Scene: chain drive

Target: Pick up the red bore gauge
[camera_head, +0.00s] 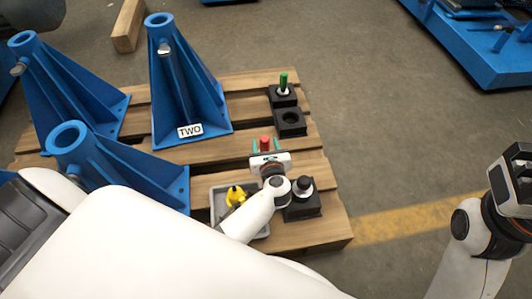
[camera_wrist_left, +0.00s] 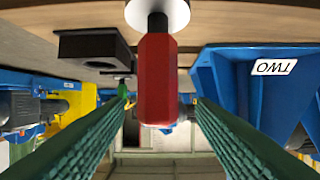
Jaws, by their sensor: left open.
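The red bore gauge (camera_head: 265,143) stands upright on the wooden pallet, its lower part hidden behind my left gripper in the head view. In the left wrist view, which looks upside down, the red gauge (camera_wrist_left: 156,80) has a faceted red handle, a black neck and a pale round base. My left gripper (camera_head: 267,147) is open, with one green finger on each side of the gauge. In the left wrist view the fingers (camera_wrist_left: 160,104) show gaps to the handle on both sides.
A green-handled gauge (camera_head: 284,80) stands on a black block, beside an empty black block (camera_head: 290,121). A black-knobbed piece (camera_head: 304,187) and a grey tray (camera_head: 257,231) with a yellow item (camera_head: 236,196) are nearby. Several blue stands, one labelled TWO (camera_head: 190,131), fill the pallet's left.

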